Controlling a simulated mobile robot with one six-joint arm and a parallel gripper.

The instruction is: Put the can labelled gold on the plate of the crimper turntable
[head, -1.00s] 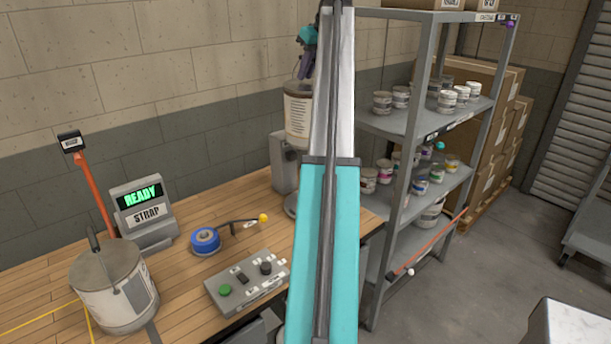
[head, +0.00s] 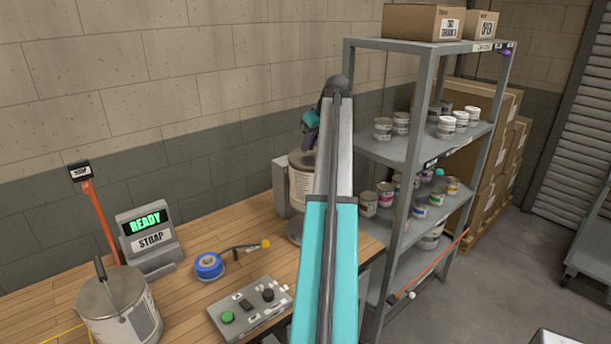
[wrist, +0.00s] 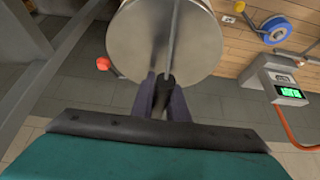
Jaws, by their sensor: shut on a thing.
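My gripper (wrist: 162,97) is shut on the upright handle of a large can, whose round grey lid (wrist: 150,40) fills the top of the wrist view. In the head view the pale label of this can (head: 299,184) shows left of my arm, which hides its right part; I cannot read the label. The can is upright by the grey post (head: 280,186) of the crimper turntable. A sliver of the turntable plate (head: 293,239) shows low beside my arm. My arm hides whether the can touches the plate. In the head view my gripper (head: 311,122) is partly hidden.
Another handled can (head: 108,303) stands at the bench's front left. Near it are a display (head: 147,230) reading READY and STRAP, blue tape (head: 208,266) and a button box (head: 247,306). A shelf rack (head: 400,255) with several small cans stands right of the bench.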

